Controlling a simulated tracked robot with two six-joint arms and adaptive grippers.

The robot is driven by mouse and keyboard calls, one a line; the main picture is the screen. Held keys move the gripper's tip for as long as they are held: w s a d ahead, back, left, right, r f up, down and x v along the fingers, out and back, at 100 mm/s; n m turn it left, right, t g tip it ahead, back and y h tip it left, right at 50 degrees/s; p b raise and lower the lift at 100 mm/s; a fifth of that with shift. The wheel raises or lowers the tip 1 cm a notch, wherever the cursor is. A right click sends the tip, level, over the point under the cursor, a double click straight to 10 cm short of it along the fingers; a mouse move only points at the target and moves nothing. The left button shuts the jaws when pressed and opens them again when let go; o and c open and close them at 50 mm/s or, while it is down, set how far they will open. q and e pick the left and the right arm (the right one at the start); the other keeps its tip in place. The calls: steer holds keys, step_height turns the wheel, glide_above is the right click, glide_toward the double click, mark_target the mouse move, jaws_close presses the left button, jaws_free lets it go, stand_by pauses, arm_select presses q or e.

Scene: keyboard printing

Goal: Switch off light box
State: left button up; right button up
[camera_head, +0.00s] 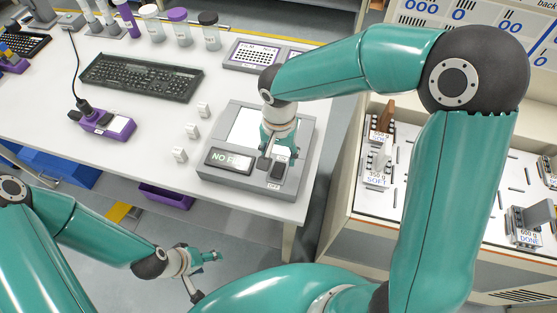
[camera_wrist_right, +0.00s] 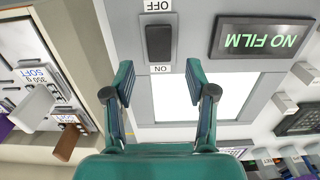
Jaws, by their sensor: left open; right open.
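The grey light box (camera_head: 307,130) lies on the white table, with a bright white panel (camera_wrist_right: 175,97) and a dark display reading "NO FILM" (camera_head: 229,160). Its black rocker switch (camera_head: 277,171) is at the front right corner, between an "ON" label and an "OFF" label. The switch (camera_wrist_right: 159,42) is fully visible in the right wrist view. My right gripper (camera_head: 271,147) is above the box near the switch; in the right wrist view its open, empty fingers (camera_wrist_right: 160,68) appear on either side below the switch. My left gripper (camera_head: 205,274) is open and empty, low in front of the table.
Small white blocks (camera_head: 192,131) stand left of the box, beside a purple device (camera_head: 107,124) and a black keyboard (camera_head: 142,77). A purple-framed tray (camera_head: 252,55) lies behind. A cabinet with labelled parts (camera_head: 343,200) stands to the right.

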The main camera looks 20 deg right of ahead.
mark_target(279, 167)
steer(key=shift+f, duration=2.1)
